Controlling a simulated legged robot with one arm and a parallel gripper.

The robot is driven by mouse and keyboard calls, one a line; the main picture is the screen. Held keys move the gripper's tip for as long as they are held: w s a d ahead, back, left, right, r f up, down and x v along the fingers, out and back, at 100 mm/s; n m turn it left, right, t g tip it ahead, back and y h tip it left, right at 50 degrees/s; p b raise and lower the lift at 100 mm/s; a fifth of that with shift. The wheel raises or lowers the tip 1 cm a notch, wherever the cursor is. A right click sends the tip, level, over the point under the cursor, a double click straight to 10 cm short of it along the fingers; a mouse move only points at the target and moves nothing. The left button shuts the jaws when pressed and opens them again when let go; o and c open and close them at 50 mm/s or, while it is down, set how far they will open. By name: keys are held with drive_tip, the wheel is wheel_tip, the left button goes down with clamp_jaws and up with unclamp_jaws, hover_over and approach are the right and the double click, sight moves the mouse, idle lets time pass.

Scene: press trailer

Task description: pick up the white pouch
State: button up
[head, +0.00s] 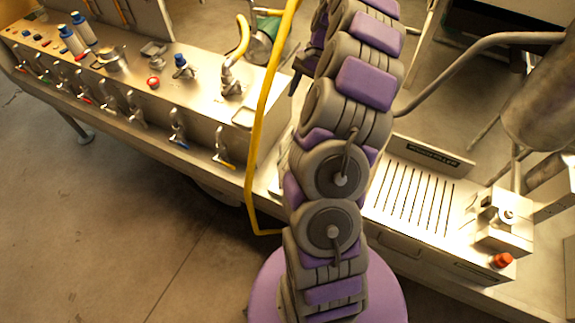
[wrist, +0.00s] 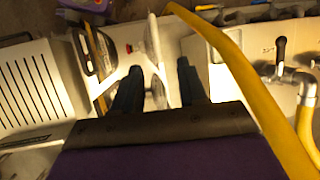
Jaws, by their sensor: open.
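A thin white shape (wrist: 154,45) stands between and beyond my fingers in the wrist view. It looks like the white pouch seen nearly edge-on, though I cannot be sure. My gripper (wrist: 159,66) is open, with one dark finger on each side of this shape. A gap shows between the shape and the right finger; whether the left finger touches it I cannot tell. In the head view my arm covers the middle, and I make out neither the pouch nor my fingertips.
A yellow tube (head: 263,110) rises beside my arm and crosses the wrist view's right side (wrist: 238,68). A metal counter (head: 185,95) with valves and bottles lies left. A slotted drain panel (head: 412,195) and a red knob (head: 502,260) are right. Open floor (head: 110,220) lies lower left.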

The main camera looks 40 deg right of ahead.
drive_tip(key=b, duration=0.1)
approach(288, 133)
drive_tip(key=x, duration=0.5)
drive_tip(key=shift+w+a, duration=0.2)
drive_tip(key=shift+a, duration=0.05)
drive_tip(key=shift+a+f+b, duration=0.3)
drive_tip(key=shift+a+f, duration=0.1)
drive_tip(key=shift+f, duration=0.05)
drive_tip(key=x, duration=0.3)
drive_tip(key=b+x, duration=0.1)
drive_tip(key=shift+s+d+f, duration=0.15)
drive_tip(key=shift+d+f, duration=0.1)
drive_tip(key=shift+f, duration=0.25)
drive_tip(key=shift+r, duration=0.1)
clamp_jaws()
